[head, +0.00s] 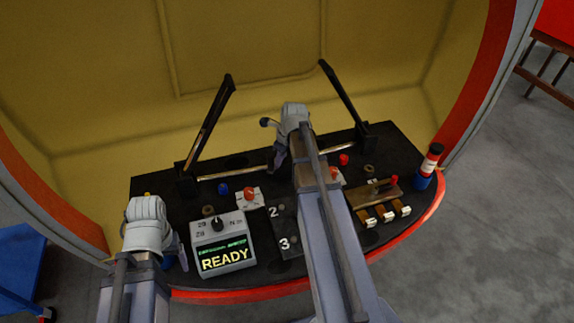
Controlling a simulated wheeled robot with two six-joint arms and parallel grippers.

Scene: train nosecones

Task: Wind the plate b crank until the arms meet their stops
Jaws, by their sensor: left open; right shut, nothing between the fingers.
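Two black arms stand tilted up from the black deck, the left arm (208,122) and the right arm (344,96). A metal rod (222,177) runs along the deck between their bases. A white plate with an orange-red knob (249,193) sits in the middle; a second pale plate (336,178) is partly behind my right arm. I cannot read which is plate b or make out its crank. My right gripper (275,163) is shut and empty above the deck's middle. My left gripper (172,256) is open at the deck's front left, beside the display box.
The display box (223,243) reads READY. Number tiles (283,240) lie beside it. A yellow wall (250,60) stands behind.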

